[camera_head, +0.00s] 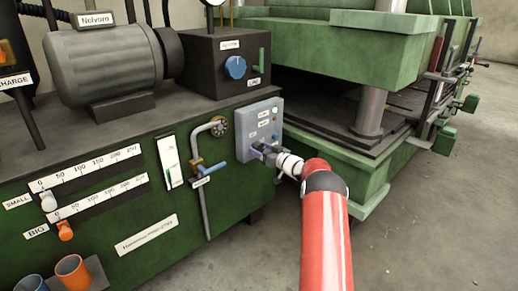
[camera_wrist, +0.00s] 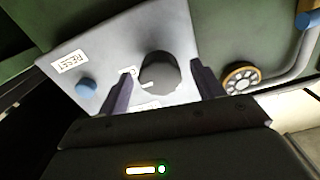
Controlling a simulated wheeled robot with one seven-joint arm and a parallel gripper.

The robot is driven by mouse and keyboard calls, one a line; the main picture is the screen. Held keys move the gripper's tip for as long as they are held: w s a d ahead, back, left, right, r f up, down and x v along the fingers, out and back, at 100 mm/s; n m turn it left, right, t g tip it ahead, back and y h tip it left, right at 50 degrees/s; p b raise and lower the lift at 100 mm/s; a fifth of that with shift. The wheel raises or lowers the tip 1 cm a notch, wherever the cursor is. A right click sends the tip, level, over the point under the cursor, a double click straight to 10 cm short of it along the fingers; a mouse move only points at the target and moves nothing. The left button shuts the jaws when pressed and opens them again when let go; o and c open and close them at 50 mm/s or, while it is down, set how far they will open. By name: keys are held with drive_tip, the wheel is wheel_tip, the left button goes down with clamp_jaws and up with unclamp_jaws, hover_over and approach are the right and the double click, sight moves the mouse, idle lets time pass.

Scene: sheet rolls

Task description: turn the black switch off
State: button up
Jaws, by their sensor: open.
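The black switch (camera_wrist: 160,73) is a round knob on a grey control panel (camera_head: 246,130). A short white mark on the knob points toward its lower left in the wrist view. My gripper (camera_wrist: 163,84) is open, with one finger on each side of the knob. I cannot tell whether the fingers touch it. In the head view my gripper (camera_head: 264,150) is at the panel's lower part and hides the switch. The small labels near the knob are partly covered by a finger or too small to read.
A blue button (camera_wrist: 86,87) sits beside a RESET label (camera_wrist: 73,61) on the same panel. A round valve wheel (camera_head: 220,126) and a pipe with a blue handle (camera_head: 214,168) are left of the panel. A green press (camera_head: 345,50) stands to the right.

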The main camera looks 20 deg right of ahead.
drive_tip(key=shift+x, duration=0.85)
drive_tip(key=shift+c, duration=0.5)
drive_tip(key=c, duration=0.9)
